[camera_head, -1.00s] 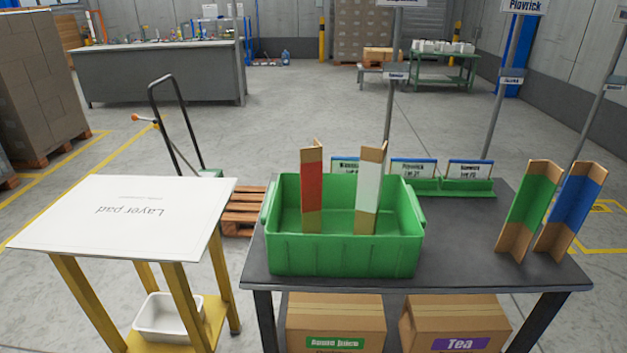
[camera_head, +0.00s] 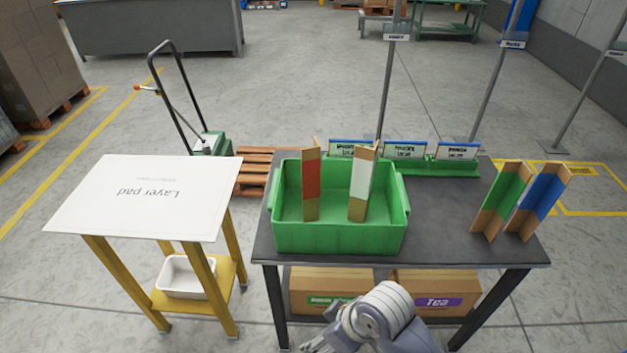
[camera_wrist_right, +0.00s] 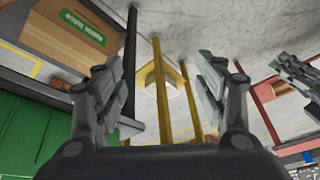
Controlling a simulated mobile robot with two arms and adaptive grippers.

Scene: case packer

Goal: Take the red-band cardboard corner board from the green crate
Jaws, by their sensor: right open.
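The red-band corner board (camera_head: 311,182) stands upright in the green crate (camera_head: 338,238), towards its left side, in the head view. A white-band corner board (camera_head: 361,186) stands to its right in the same crate. My right gripper (camera_wrist_right: 160,75) is open and empty in the right wrist view. A green ribbed surface (camera_wrist_right: 35,130), probably the crate's wall, shows at lower left there. A grey gripper-like part (camera_wrist_right: 295,75), probably my left gripper, shows at the right edge; its jaws are unclear. In the head view, one of my arms shows at the bottom, but neither gripper's fingers do.
The crate stands on a dark table (camera_head: 440,235). Green-band (camera_head: 503,200) and blue-band (camera_head: 541,200) corner boards stand at its right end. A layer pad (camera_head: 145,195) lies on a yellow stand at left. Cartons (camera_head: 330,285) sit below the table.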

